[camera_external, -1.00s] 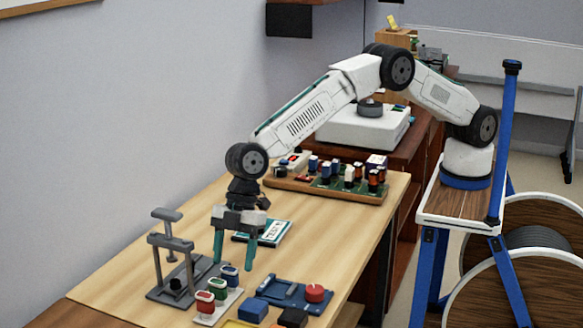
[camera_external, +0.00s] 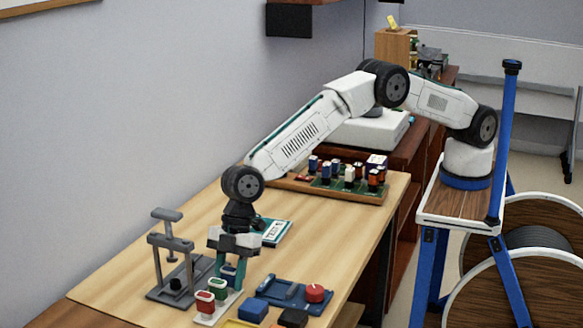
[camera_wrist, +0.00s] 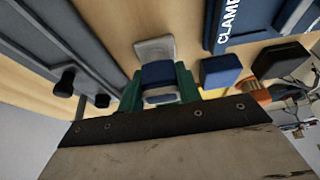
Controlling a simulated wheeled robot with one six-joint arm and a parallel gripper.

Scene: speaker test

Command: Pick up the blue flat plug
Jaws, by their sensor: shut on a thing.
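I cannot tell whether the plug is clear of the strip.
A grey press stand (camera_external: 178,262) is close on the left. A blue clamp fixture with a red knob (camera_external: 316,292) and a blue block (camera_external: 253,310) are on the right. A labelled card (camera_external: 274,232) and a component board (camera_external: 340,182) lie behind. The table's middle is clear.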

